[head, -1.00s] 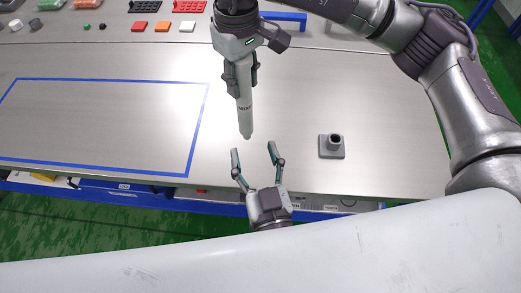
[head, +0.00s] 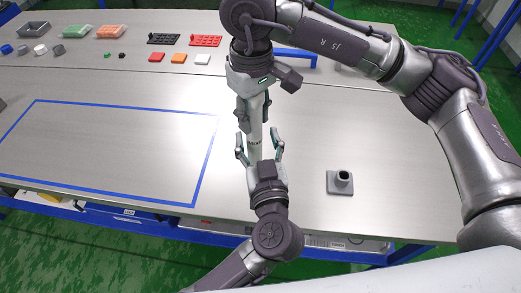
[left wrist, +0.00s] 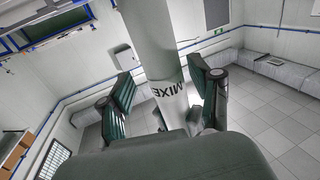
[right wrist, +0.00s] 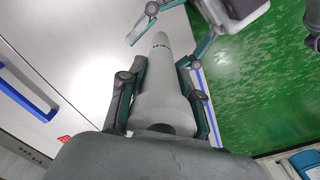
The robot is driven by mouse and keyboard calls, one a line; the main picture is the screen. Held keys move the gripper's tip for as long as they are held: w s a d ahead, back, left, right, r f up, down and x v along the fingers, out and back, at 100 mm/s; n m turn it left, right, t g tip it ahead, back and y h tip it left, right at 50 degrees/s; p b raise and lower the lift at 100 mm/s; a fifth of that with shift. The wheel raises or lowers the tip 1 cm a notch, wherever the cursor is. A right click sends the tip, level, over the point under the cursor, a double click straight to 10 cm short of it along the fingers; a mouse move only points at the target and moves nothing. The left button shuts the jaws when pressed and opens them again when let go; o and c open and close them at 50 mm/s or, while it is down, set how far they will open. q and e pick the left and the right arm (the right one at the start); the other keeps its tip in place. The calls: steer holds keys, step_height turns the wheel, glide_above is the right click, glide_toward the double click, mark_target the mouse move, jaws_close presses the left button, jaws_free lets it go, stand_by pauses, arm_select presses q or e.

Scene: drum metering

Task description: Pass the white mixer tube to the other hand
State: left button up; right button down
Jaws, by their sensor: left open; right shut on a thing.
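The white mixer tube (head: 256,128) hangs upright above the table, its tip pointing down. My right gripper (head: 255,97) is shut on its upper part; the right wrist view shows the tube (right wrist: 163,90) between the right fingers (right wrist: 165,95). My left gripper (head: 260,148) is open, reaching up from below, with its two fingers on either side of the tube's lower part. In the left wrist view the tube (left wrist: 155,40) with its dark "MIXE" lettering passes between the open left fingers (left wrist: 160,98), with gaps visible beside it.
A grey block with a round socket (head: 340,182) stands on the table right of the grippers. A blue taped rectangle (head: 208,155) marks the table at left.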

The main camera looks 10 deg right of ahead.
arm_select(q)
steer(key=shift+w, duration=0.15)
steer(key=c, duration=1.1)
jaws_close()
arm_select(e)
steer(key=c, duration=0.7)
jaws_free()
